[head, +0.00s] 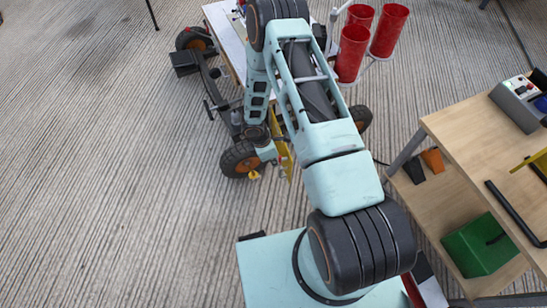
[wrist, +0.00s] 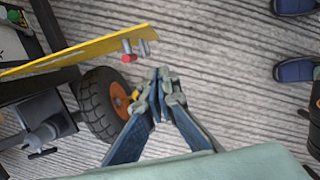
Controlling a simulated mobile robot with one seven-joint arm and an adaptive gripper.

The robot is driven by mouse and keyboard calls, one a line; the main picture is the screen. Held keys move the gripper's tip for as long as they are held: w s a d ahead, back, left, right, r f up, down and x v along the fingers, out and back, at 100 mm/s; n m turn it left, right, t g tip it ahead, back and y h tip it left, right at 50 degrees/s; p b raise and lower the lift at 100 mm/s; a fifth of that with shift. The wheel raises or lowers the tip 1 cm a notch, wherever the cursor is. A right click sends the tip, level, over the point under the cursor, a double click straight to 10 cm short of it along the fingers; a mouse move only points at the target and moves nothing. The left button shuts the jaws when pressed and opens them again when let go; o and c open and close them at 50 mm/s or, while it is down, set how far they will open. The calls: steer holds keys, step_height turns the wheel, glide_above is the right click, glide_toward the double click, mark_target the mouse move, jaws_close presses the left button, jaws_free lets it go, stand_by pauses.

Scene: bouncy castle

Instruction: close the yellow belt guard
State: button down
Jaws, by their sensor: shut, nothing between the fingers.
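The yellow belt guard (wrist: 75,52) is a long thin panel at the upper left of the wrist view, seen nearly edge-on. It sticks out past the dark frame of a wheeled machine. A red knob (wrist: 127,57) and small grey pins show by its free end. In the head view the guard (head: 284,152) shows as a narrow yellow strip, partly hidden by my arm. My gripper (wrist: 160,76) is shut and empty, its tips just below and right of the guard's free end. I cannot tell whether they touch it.
A black tyre with an orange hub (wrist: 105,102) stands left of my gripper. The wheeled machine (head: 225,40) carries red cylinders (head: 352,52). A wooden bench (head: 490,135) with a green box (head: 480,246) stands at right. Blue shoes (wrist: 295,70) show at right. Ribbed floor (head: 100,180) at left is clear.

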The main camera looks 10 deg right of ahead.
steer(key=d+f, duration=0.4)
steer(key=d, duration=0.1)
steer(key=shift+w+b, duration=0.2)
steer(key=shift+b, duration=0.1)
steer(key=shift+d, duration=0.15)
